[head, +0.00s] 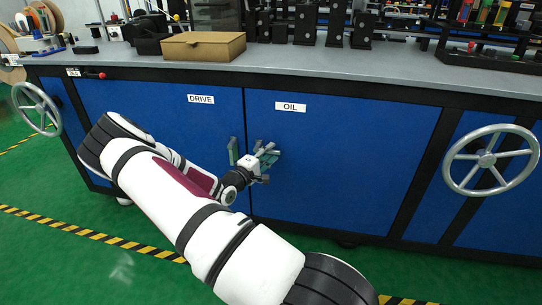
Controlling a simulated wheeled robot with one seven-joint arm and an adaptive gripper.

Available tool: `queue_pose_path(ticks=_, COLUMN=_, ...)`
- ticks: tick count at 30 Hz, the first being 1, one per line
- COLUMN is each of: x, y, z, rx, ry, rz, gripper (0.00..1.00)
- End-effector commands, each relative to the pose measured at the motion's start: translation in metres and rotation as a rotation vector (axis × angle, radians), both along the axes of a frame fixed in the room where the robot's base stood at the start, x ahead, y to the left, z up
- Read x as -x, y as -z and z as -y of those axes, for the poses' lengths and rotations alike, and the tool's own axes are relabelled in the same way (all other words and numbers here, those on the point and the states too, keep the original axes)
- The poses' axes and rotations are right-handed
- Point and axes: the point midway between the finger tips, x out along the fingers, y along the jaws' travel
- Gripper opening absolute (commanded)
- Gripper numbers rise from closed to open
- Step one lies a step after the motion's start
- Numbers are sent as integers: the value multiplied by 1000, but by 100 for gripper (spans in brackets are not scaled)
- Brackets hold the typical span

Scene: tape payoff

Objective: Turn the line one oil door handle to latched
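The oil door (340,165) is a blue panel labelled OIL (291,107), and it looks closed in the cabinet front. My arm reaches from the lower right to the door's left edge. My gripper (268,153) is at the oil door's upper left part, right where its handle would be. The oil door handle cannot be told apart from the gripper fingers at this size, so its angle is unclear. I cannot tell whether the fingers are open or shut on it. A grey-green handle (233,151) shows on the drive door (160,115) just left of the gripper.
A large handwheel (487,158) stands out at the right, and another handwheel (37,109) at the far left. A cardboard box (204,46) and several black parts stand on the grey worktop (300,62). The green floor (90,262) has yellow-black stripes.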

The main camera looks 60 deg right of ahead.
Motion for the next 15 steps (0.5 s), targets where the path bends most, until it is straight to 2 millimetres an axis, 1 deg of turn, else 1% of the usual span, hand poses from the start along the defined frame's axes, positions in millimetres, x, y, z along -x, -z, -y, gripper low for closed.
queue_pose_path(ticks=1, x=0, y=1, z=5, rx=1, ry=1, rz=0, gripper=33)
queue_pose_path(ticks=5, x=0, y=0, z=13, rx=1, ry=1, rz=0, gripper=33)
queue_pose_path(ticks=14, x=0, y=-1, z=15, rx=1, ry=0, rz=-1, gripper=33)
queue_pose_path(ticks=15, x=0, y=-1, z=15, rx=1, ry=0, rz=-1, gripper=27)
